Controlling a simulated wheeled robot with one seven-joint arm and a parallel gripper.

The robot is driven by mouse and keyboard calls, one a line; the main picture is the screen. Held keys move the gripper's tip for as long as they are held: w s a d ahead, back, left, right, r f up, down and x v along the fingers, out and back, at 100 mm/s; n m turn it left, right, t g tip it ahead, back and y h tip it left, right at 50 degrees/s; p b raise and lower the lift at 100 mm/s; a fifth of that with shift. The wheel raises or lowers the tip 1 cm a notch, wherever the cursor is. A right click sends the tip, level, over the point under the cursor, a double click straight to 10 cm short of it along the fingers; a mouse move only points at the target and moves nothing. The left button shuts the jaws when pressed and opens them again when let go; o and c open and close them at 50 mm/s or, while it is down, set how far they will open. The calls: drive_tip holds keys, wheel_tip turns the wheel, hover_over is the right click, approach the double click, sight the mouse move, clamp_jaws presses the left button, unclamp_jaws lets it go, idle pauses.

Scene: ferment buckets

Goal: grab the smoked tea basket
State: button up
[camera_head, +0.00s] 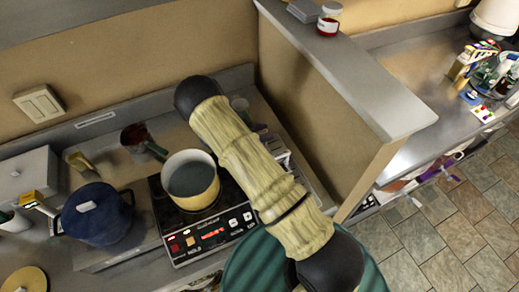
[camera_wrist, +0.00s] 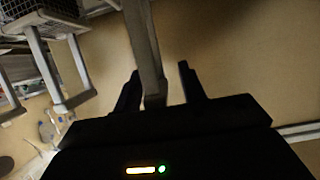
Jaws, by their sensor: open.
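No basket is clearly readable as the smoked tea basket. In the wrist view, a grey wire-mesh basket or crate (camera_wrist: 38,14) shows at the top left, cut off by the frame edge. My gripper (camera_wrist: 160,88) is open in the wrist view, with two dark fingers apart. A grey post (camera_wrist: 144,45) runs down the picture between the fingers; I cannot tell whether it is within their reach. The basket lies left of and beyond the fingers. In the head view my arm crosses the middle and my gripper is hidden.
The head view shows a cream pot (camera_head: 192,180) on a black cooker (camera_head: 192,245), a blue lidded pot (camera_head: 95,214) and a red-brown pan (camera_head: 136,138). A grey-topped partition (camera_head: 350,70) stands right of my arm. A round container of bottles (camera_head: 497,75) sits on the far right counter.

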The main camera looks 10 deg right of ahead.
idle(0.4)
clamp_jaws()
drive_tip(key=shift+r, duration=0.1)
wheel_tip(320, 180, up, 10)
drive_tip(key=b, duration=0.3)
drive_tip(key=shift+b, duration=0.35)
idle(0.5)
